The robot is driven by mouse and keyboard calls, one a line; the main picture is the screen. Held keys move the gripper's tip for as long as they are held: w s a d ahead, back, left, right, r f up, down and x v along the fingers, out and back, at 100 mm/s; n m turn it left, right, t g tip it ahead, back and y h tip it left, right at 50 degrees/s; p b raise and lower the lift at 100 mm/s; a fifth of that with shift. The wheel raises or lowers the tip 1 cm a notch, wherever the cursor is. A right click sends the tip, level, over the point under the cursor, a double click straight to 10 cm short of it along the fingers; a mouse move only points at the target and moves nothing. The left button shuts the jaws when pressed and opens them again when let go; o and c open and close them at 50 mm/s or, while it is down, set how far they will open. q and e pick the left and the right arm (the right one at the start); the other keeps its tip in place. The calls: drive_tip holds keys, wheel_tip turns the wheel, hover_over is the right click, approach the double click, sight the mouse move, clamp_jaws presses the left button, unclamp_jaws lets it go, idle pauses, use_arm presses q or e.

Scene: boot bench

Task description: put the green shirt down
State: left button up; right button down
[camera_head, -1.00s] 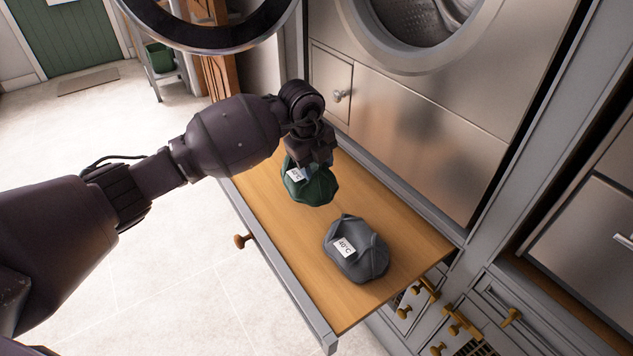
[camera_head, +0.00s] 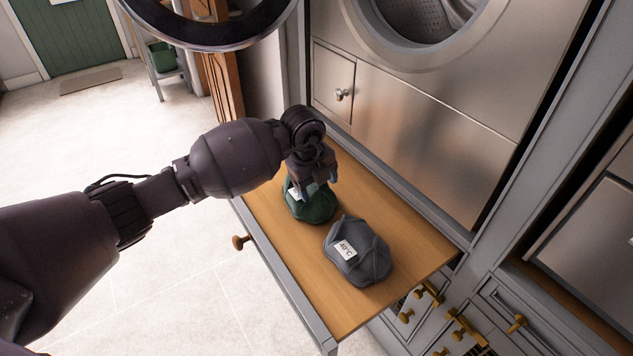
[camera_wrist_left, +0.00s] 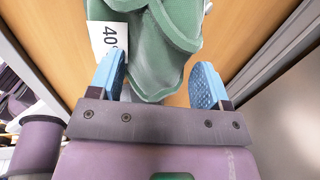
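The green shirt (camera_head: 315,207) is a crumpled dark green bundle on the wooden pull-out board (camera_head: 405,218), at its far left part. Its white tag, partly hidden in the head view, shows "40" in the left wrist view, where the shirt (camera_wrist_left: 165,45) fills the upper middle. My left gripper (camera_head: 313,181) points down just above the shirt. Its two blue fingertips (camera_wrist_left: 157,80) stand wide apart on either side of the shirt's near fold, with gaps visible between. My right gripper is in neither view.
A grey bundle (camera_head: 357,252) tagged 40°C lies on the board close to the green shirt, toward the front right. The steel washer front (camera_head: 430,130) rises behind the board. Bare wood is free right of and in front of the bundles.

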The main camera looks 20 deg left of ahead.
use_arm(q)
drive_tip(key=shift+r, duration=0.15)
drive_tip(key=r, duration=0.2)
drive_tip(key=r+p, duration=0.1)
drive_tip(key=r, duration=0.2)
drive_tip(key=s+r+p, duration=0.1)
drive_tip(key=r, duration=0.1)
drive_tip(key=shift+a+r, duration=0.25)
drive_tip(key=shift+a, duration=0.15)
drive_tip(key=r, duration=0.2)
drive_tip(key=r+p, duration=0.1)
drive_tip(key=r, duration=0.1)
drive_tip(key=shift+s+a+r, duration=0.1)
drive_tip(key=shift+s+a, duration=0.2)
drive_tip(key=shift+s, duration=0.1)
